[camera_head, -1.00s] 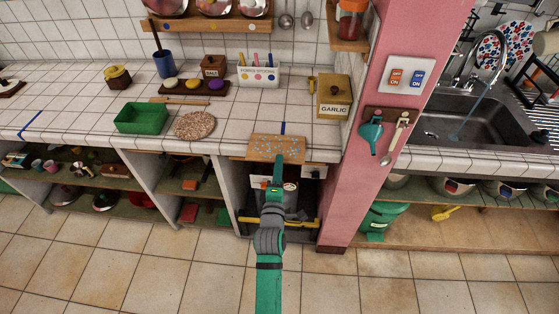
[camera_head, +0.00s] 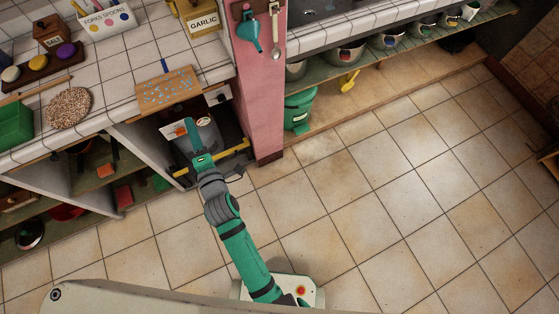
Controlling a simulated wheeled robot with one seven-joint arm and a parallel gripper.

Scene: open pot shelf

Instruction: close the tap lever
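The tap and its lever are out of view now; only the front edge of the sink (camera_head: 312,14) shows at the top. My gripper (camera_head: 190,124) is at the far end of my green arm, in front of the open bay under the tiled counter. It is seen from above and behind, so its fingers are not clear and I cannot tell whether it is open or shut. I see nothing clearly held in it.
A pink pillar (camera_head: 261,95) stands between the counter and the sink side. A yellow bar (camera_head: 232,152) crosses the bay near my gripper. The tiled floor (camera_head: 400,180) at right is clear.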

